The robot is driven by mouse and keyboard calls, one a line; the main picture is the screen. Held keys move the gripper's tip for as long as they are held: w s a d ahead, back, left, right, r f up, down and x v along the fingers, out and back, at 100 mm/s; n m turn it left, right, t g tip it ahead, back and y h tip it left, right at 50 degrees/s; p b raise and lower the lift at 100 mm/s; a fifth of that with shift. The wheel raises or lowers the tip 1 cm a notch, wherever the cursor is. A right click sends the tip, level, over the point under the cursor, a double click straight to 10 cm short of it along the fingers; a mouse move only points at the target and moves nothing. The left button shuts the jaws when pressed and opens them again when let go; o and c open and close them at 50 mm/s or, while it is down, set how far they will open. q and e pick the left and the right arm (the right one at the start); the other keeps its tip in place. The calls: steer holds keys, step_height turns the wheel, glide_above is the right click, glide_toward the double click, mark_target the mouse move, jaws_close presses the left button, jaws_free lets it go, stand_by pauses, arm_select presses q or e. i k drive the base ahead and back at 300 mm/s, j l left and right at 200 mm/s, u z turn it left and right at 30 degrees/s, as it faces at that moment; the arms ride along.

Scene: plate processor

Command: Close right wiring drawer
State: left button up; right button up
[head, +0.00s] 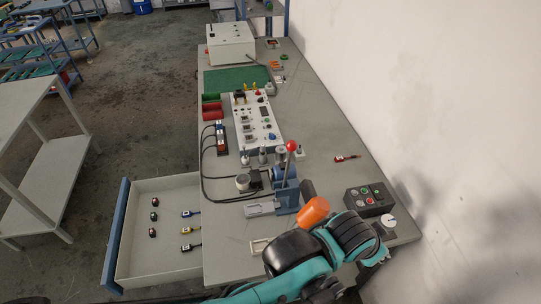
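The wiring drawer (158,183) stands pulled out from the left side of the grey workbench (341,124), near its front end. Its long blue front panel (115,236) faces left, away from the bench. Several small black-and-red parts and several small parts with yellow, blue and red ends lie inside the drawer. A teal and black arm of mine comes in from the bottom edge over the near end of the bench, right of the drawer. I make out no gripper fingers of either arm, and nothing is seen touching the drawer front.
A lever press with a red knob (292,146), a white control panel (257,118) and a black button box (369,199) stand on the bench. A white wall is close on the right. A grey side table (47,143) stands left, with open floor between it and the drawer.

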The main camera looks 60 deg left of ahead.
mark_target(134, 259)
steer(key=k+j, duration=0.25)
steer(key=k, duration=0.2)
steer(key=k+j, duration=0.25)
steer(key=k, duration=0.2)
steer(key=k+j, duration=0.3)
steer(key=k+j+u, duration=0.1)
steer(key=u, duration=0.3)
steer(key=k+j+u, duration=0.2)
steer(key=u, duration=0.2)
steer(key=k+j+u, duration=0.25)
steer(key=u, duration=0.15)
steer(key=k+j+u, duration=0.1)
steer(key=j+u, duration=0.3)
steer(key=l+u, duration=0.1)
steer(key=u, duration=0.25)
